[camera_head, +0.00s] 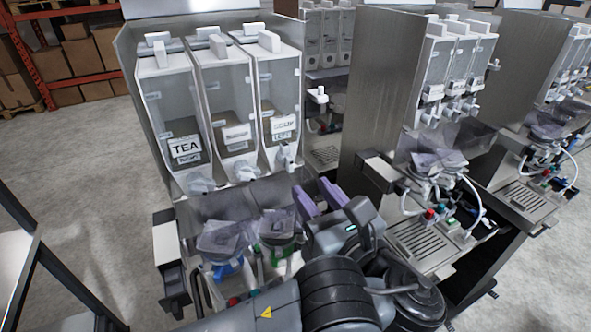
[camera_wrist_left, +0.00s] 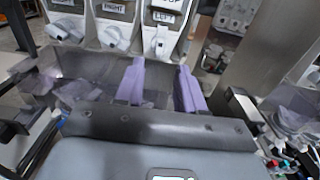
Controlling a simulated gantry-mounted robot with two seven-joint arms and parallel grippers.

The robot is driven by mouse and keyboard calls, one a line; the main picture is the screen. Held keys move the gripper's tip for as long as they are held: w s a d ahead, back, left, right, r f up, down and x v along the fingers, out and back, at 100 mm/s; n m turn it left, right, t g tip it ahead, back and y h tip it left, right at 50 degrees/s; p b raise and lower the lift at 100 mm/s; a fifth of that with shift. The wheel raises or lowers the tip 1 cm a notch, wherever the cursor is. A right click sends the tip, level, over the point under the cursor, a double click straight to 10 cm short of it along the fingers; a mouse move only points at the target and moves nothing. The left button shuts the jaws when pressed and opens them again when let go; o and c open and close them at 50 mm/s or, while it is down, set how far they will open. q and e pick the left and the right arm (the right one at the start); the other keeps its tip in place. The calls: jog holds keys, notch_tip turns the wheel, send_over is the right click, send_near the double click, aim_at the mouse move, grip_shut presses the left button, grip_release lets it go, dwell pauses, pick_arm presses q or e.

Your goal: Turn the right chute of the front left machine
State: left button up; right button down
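The front left machine (camera_head: 128,62) holds three clear canisters side by side, one labelled TEA and the right one SOUP LEFT. Each has a white chute at its base. The right chute (camera_head: 287,157) sits under the SOUP canister; it also shows in the left wrist view (camera_wrist_left: 159,43), ahead of the fingers. My left gripper (camera_head: 320,198) is below and to the right of that chute, apart from it. Its two purple fingers (camera_wrist_left: 160,88) are spread with nothing between them. My right gripper is in neither view.
Clear mixing bowls (camera_head: 224,238) with coloured fittings sit below the chutes, left of my left gripper. A second machine (camera_head: 378,95) with a tall metal side panel stands close on the right. Bare floor (camera_head: 85,190) lies to the left.

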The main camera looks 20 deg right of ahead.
aim_at(292, 165)
pick_arm(q)
jog(key=w, duration=0.7)
jog(key=shift+w+a, duration=0.25)
grip_shut()
